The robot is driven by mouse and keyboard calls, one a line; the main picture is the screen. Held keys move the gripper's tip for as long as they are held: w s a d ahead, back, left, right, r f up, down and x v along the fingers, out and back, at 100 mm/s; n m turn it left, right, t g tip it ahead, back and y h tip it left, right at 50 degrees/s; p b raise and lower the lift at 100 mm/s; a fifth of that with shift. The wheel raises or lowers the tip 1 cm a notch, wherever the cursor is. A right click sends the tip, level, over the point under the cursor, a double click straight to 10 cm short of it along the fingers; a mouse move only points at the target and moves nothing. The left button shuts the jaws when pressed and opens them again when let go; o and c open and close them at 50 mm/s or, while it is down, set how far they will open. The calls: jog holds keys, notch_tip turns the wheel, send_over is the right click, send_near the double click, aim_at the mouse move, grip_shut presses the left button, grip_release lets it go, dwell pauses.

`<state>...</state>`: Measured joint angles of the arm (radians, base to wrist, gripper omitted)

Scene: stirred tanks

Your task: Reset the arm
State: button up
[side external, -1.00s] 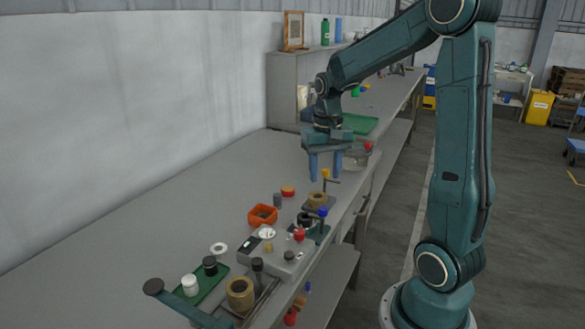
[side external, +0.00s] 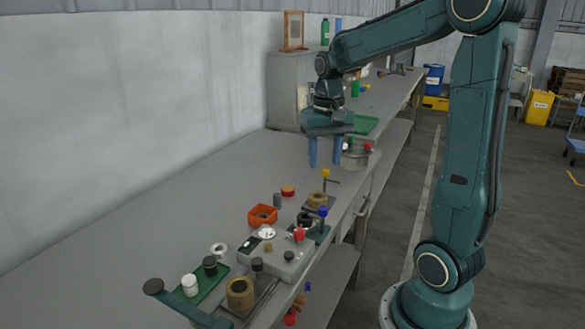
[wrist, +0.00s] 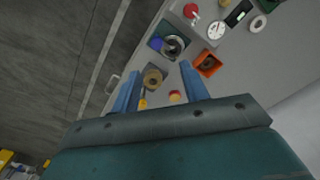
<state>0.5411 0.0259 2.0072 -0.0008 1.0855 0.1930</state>
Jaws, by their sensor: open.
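My gripper (side external: 326,152) is open and empty, with its two blue fingers pointing down above the grey bench (side external: 180,215). It hangs beyond the tan cylinder (side external: 317,199) with the yellow-topped part, and close to a metal pot (side external: 356,155) with red and green tops. In the wrist view my gripper (wrist: 160,88) shows with its fingers apart. The tan cylinder (wrist: 152,78) and a yellow handle appear between them, below the fingers.
An orange box (side external: 262,215), a grey device (side external: 275,255) with a dial and red knob, and a green tray (side external: 203,287) stand on the nearer bench. A grey cabinet (side external: 290,90) stands by the wall. The bench's left side is clear.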

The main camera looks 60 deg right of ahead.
jog(key=s+a+r+n+t, duration=0.1)
jog(key=s+a+n, duration=0.3)
jog(key=a, duration=0.4)
jog(key=s+a+r+n+t, duration=0.2)
jog(key=s+a+n+t, duration=0.2)
jog(key=s+a, duration=0.3)
jog(key=shift+a, duration=1.15)
jog(key=shift+r, duration=0.1)
